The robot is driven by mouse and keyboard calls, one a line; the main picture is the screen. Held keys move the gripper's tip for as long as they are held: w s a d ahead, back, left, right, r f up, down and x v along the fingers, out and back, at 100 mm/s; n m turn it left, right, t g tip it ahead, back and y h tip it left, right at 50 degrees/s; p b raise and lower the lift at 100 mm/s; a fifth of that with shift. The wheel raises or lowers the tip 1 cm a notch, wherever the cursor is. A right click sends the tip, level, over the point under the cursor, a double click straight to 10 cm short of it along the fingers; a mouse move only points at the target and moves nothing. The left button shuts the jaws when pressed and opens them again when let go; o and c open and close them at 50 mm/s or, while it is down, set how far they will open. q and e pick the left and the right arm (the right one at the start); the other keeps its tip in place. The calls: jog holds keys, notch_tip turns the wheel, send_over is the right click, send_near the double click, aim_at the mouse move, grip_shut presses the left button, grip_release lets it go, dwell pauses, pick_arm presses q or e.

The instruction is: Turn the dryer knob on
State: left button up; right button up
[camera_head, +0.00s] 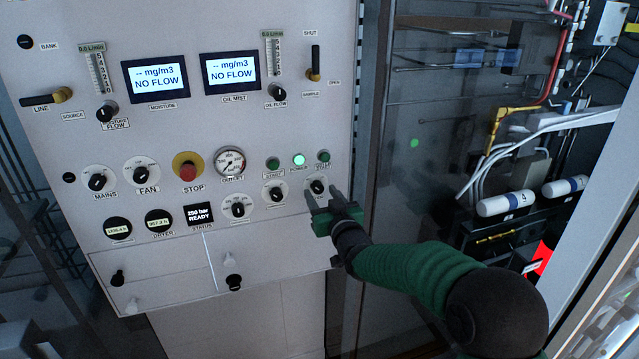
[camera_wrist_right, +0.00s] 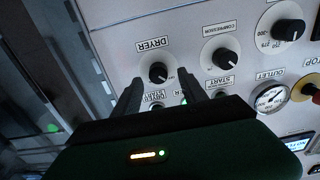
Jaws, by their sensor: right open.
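The dryer knob (camera_head: 317,186) is a small black dial on a round white plate, at the right end of the lower knob row on the panel. In the right wrist view the dryer knob (camera_wrist_right: 158,72) shows beside its upside-down DRYER label (camera_wrist_right: 154,45). My right gripper (camera_head: 322,196) is open, with its fingers pointing at the panel. In the right wrist view its two dark fingertips (camera_wrist_right: 160,80) lie on either side of the knob's near edge. I cannot tell whether they touch it. My left gripper is not in view.
The compressor knob (camera_wrist_right: 224,58) is close beside the dryer knob. A lit green power lamp (camera_head: 299,160) and a red stop button (camera_head: 188,170) are on the same panel (camera_head: 230,120). Right of the panel is a glass-fronted bay with pipes and white cylinders (camera_head: 506,203).

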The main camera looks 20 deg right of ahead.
aim_at(318, 188)
jog(key=w, duration=0.2)
jog(key=shift+w+d, duration=0.1)
jog(key=shift+w, duration=0.2)
jog(key=shift+r, duration=0.1)
jog(key=shift+s, duration=0.1)
grip_shut()
